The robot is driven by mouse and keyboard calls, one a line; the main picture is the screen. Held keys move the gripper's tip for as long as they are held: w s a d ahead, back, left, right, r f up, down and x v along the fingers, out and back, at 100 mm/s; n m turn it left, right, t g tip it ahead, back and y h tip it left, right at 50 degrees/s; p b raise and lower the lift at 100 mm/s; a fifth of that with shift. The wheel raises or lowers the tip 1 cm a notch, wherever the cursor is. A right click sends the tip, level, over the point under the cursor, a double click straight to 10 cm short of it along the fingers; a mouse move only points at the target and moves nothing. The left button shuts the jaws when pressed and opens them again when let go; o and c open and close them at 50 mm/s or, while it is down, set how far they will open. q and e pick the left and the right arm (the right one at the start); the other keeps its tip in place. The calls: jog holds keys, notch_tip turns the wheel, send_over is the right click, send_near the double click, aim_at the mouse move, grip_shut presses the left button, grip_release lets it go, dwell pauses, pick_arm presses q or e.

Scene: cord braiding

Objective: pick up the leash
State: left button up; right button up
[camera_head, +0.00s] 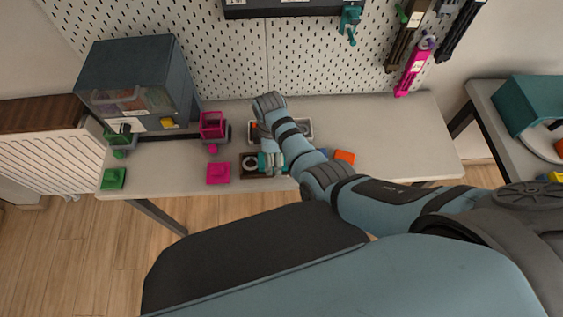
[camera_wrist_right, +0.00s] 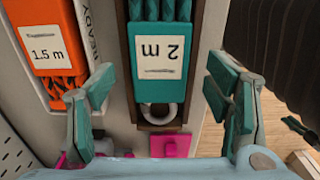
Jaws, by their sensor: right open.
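In the right wrist view a teal braided leash with a white "2 m" label (camera_wrist_right: 160,55) lies in a narrow brown tray (camera_wrist_right: 196,60). A pale metal ring (camera_wrist_right: 158,112) shows at the near end of the tray; the ring also shows in the head view (camera_head: 250,161). My right gripper (camera_wrist_right: 158,75) is open, its teal-padded fingers on either side of the tray and apart from it. Nothing is between the pads but the view of the leash below. In the head view my right gripper (camera_head: 272,160) is over the table's front part, partly hidden by its arm. My left gripper is not in view.
An orange cord labelled "1.5 m" (camera_wrist_right: 52,50) lies in a white tray marked "READY" beside the brown tray. A pink block (camera_head: 218,174) and an orange block (camera_head: 344,157) flank the gripper. A grey cabinet (camera_head: 140,75) stands at left; the table's right side is clear.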

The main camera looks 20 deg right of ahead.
aim_at(273, 159)
notch_tip(273, 159, down, 2)
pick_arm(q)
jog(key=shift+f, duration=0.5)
pick_arm(e)
jog(key=shift+c, duration=0.4)
jog(key=shift+r, duration=0.1)
jog(key=c, duration=1.3)
pick_arm(q)
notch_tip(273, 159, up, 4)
jog(key=p, duration=0.3)
jog(key=shift+p, duration=0.3)
pick_arm(e)
notch_tip(273, 159, up, 10)
